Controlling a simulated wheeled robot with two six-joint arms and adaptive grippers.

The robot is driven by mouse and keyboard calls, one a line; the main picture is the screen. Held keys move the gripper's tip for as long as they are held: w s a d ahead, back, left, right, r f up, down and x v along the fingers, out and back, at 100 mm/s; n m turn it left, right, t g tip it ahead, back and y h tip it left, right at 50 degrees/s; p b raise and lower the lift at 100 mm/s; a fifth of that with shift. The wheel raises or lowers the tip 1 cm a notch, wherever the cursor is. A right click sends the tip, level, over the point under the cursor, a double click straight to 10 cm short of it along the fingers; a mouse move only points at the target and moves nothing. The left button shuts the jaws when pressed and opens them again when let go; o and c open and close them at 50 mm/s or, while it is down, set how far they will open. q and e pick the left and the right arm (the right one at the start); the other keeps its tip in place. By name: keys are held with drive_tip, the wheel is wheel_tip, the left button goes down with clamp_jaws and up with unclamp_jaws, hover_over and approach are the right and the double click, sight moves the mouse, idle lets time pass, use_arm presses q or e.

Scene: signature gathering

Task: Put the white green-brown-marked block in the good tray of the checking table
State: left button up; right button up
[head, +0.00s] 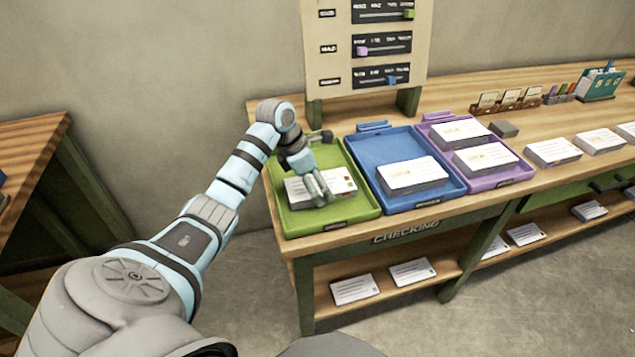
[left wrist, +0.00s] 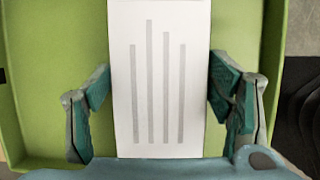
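In the left wrist view the block (left wrist: 160,80) shows grey stripes and fills the space between the two fingertips (left wrist: 160,90). My right gripper is not in view.
A blue tray (head: 448,194) and a purple tray (head: 508,176) stand to the right, holding white blocks. A slider board (head: 335,65) stands behind. More blocks lie along the right bench and on the lower shelf (head: 440,277). The green tray's rear has free room.

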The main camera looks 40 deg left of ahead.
use_arm(q)
drive_tip(key=shift+o, duration=1.1)
drive_tip(key=shift+r, duration=0.15)
drive_tip(key=p+v, duration=0.2)
drive_tip(key=v, duration=1)
